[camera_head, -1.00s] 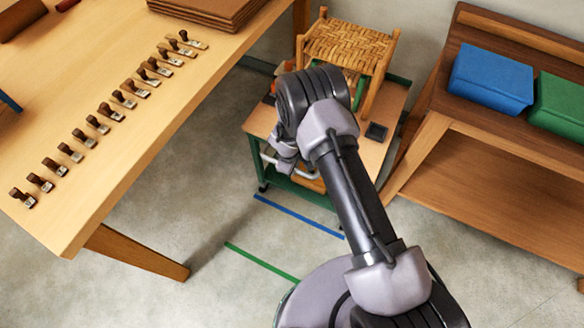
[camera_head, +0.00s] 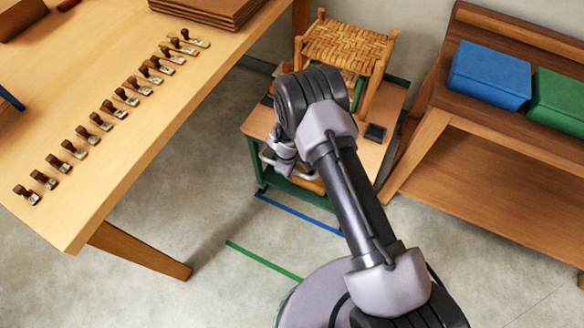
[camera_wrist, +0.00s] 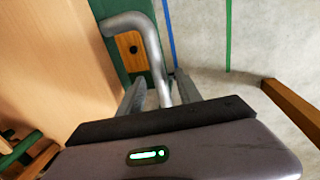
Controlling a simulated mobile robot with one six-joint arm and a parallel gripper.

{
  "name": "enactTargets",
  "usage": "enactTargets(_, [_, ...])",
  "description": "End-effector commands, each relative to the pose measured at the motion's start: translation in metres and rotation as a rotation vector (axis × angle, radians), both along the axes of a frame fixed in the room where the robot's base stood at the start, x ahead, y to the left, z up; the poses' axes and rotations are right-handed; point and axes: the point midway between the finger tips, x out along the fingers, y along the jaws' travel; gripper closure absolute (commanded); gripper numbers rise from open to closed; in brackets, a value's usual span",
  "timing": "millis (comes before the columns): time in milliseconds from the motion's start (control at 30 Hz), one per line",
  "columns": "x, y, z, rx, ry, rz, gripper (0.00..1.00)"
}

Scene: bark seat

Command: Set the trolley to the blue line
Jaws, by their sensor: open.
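The trolley (camera_head: 258,122) has a wooden top, a green frame and a grey bar handle on its front side. It stands just behind the blue line (camera_head: 298,213) on the floor, its front left wheel close to the line's left end. My gripper (camera_head: 280,165) is at the trolley's front. In the wrist view my gripper (camera_wrist: 160,92) is open, and the handle (camera_wrist: 150,40) passes between its two fingers. I cannot tell whether they touch it. The blue line (camera_wrist: 169,35) runs close beside the trolley's green front panel (camera_wrist: 133,60). My arm hides part of the trolley.
A woven stool (camera_head: 350,45) and a small dark tray (camera_head: 375,132) are on the trolley. A green line (camera_head: 262,260) lies nearer me. A worktable (camera_head: 130,130) with several stamp-like tools is at left. A bench (camera_head: 425,140) with blue and green boxes stands close at right.

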Motion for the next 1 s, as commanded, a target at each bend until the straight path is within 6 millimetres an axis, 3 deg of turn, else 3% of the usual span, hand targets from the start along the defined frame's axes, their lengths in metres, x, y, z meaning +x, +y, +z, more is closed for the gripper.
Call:
enactTargets(133, [-0.001,0.0,0.003,0.0,0.0,0.0,0.59])
enactTargets(233, [-0.003,0.001,0.018,0.0,0.0,0.0,0.59])
enactTargets(500, [-0.017,0.008,0.107,0.001,-0.002,0.0,0.59])
enactTargets(700, [-0.027,0.012,0.155,0.001,-0.001,0.0,0.59])
enactTargets(833, [-0.031,0.013,0.169,0.0,0.0,0.0,0.59])
enactTargets(1000, [-0.032,0.013,0.171,0.0,0.0,0.001,0.59])
